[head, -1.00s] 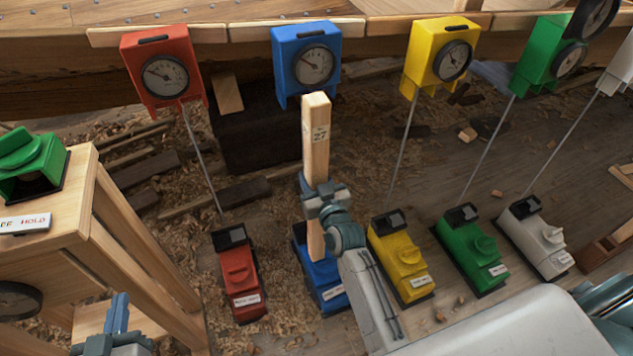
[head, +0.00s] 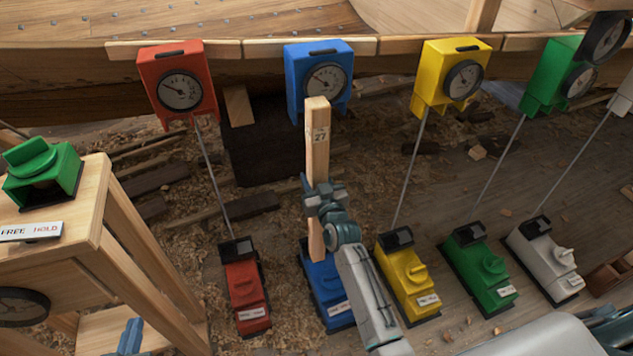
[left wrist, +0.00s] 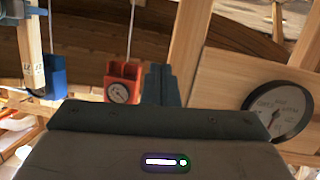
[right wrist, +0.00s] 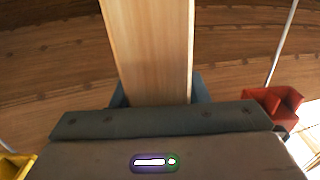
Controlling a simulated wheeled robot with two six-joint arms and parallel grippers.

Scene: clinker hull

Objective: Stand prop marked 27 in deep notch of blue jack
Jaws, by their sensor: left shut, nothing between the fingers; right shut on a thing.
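The prop marked 27 (head: 317,150) is a pale wooden post, held roughly upright at the blue jack. My right gripper (head: 322,198) is shut around its middle; the wood also fills the space between the fingers in the right wrist view (right wrist: 150,50). The blue jack has a base (head: 328,292) on the ground and a gauge box (head: 318,78) above, under the plank. The prop's top overlaps the box's lower edge in the picture. Its foot is in front of the base; I cannot tell whether it touches. The notches are hidden. My left gripper (head: 130,337) is shut and empty.
Red (head: 247,295), yellow (head: 408,285), green (head: 480,270) and white (head: 545,258) jack bases flank the blue one, with thin rods rising to gauge boxes. A wooden stand (head: 120,250) with a green device (head: 42,172) is at left.

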